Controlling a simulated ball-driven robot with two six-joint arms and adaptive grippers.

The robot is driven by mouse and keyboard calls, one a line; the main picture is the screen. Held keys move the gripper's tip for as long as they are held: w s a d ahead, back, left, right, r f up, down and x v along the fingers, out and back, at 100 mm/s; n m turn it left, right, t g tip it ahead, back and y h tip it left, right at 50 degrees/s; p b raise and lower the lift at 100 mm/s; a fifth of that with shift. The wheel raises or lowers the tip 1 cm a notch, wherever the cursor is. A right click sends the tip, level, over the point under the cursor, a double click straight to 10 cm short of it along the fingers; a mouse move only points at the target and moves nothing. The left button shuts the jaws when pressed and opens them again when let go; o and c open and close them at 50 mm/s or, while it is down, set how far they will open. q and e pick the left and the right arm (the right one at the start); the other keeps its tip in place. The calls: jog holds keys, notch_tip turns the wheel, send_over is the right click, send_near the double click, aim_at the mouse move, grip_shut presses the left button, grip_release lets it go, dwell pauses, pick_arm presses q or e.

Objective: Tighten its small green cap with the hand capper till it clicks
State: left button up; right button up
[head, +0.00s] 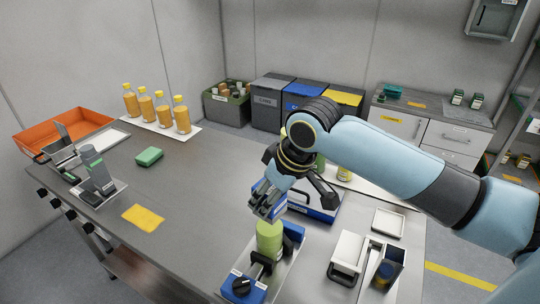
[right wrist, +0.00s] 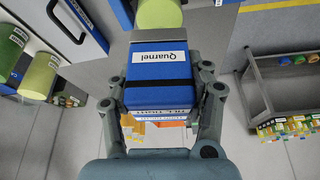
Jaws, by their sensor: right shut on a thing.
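My right gripper (head: 268,203) is shut on a blue hand capper, which shows in the right wrist view (right wrist: 160,85) as a blue block labelled "Quarnel" between the fingers. In the head view the gripper is right above a light green bottle (head: 269,240), which stands upright in a blue holder (head: 292,231). The bottle also shows at the top of the right wrist view (right wrist: 158,12), beyond the capper's grey end. The small green cap is hidden, and I cannot tell whether the capper touches it. My left gripper is not in view.
A black knob (head: 241,286) sits on the holder's front block. To the right are a white box (head: 347,252) and a white tray (head: 388,223). A yellow cloth (head: 143,217) and green sponge (head: 149,156) lie left. Several amber bottles (head: 162,110) stand at the back.

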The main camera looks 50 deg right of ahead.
jog(key=shift+r, duration=2.7)
